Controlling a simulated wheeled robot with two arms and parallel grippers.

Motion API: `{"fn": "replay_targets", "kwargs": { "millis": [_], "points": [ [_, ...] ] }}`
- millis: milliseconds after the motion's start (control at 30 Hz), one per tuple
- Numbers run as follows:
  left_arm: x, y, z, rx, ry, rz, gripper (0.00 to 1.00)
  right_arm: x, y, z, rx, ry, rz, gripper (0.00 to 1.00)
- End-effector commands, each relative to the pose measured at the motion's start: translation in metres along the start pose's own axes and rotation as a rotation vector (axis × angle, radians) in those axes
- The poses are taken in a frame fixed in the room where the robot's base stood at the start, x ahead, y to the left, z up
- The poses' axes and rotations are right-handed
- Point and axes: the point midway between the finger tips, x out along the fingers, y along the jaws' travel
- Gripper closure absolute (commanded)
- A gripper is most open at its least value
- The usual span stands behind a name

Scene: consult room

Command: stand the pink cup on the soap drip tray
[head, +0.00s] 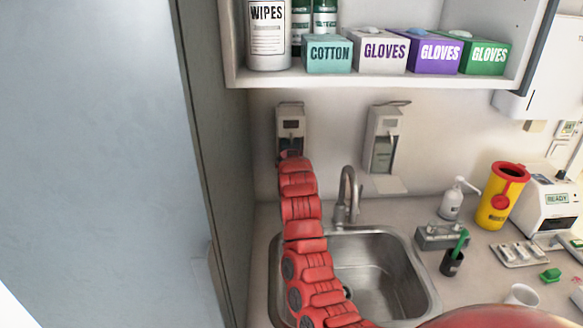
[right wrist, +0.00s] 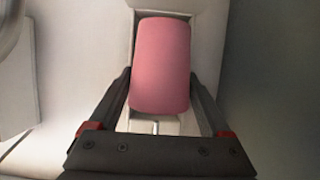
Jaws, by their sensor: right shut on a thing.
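The pink cup (right wrist: 160,65) shows in the right wrist view between the two dark fingers of my right gripper (right wrist: 161,84), which is shut on it. Behind the cup is a pale frame, apparently part of the left wall dispenser (head: 290,116). I cannot tell whether the cup touches a tray. The right dispenser (head: 383,142) has a pale drip tray (head: 389,184) below it. My left gripper is not in view.
The steel sink (head: 385,285) and tap (head: 347,190) are beside my arm. A grey cabinet side (head: 215,120) stands close on the left. A shelf (head: 370,79) with boxes hangs above. A yellow bin (head: 500,197) and soap bottle (head: 452,201) stand at right.

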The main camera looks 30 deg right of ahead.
Motion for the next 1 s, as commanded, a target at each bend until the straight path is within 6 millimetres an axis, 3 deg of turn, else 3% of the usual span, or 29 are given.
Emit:
{"fn": "replay_targets", "kwargs": {
  "millis": [200,567,600,700,1000],
  "points": [
    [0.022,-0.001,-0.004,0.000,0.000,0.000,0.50,0.009,0.001,0.024,0.001,-0.005,0.000,0.85],
    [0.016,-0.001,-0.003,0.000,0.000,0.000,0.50,0.012,0.000,0.032,0.000,-0.001,0.000,0.85],
    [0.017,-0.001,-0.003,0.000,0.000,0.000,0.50,0.012,0.000,0.031,0.000,-0.001,0.000,0.13],
    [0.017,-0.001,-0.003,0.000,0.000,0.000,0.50,0.012,0.000,0.030,0.000,-0.001,0.000,0.00],
    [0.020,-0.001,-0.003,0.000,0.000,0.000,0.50,0.010,0.000,0.027,0.000,-0.001,0.000,0.00]
  ]
}}
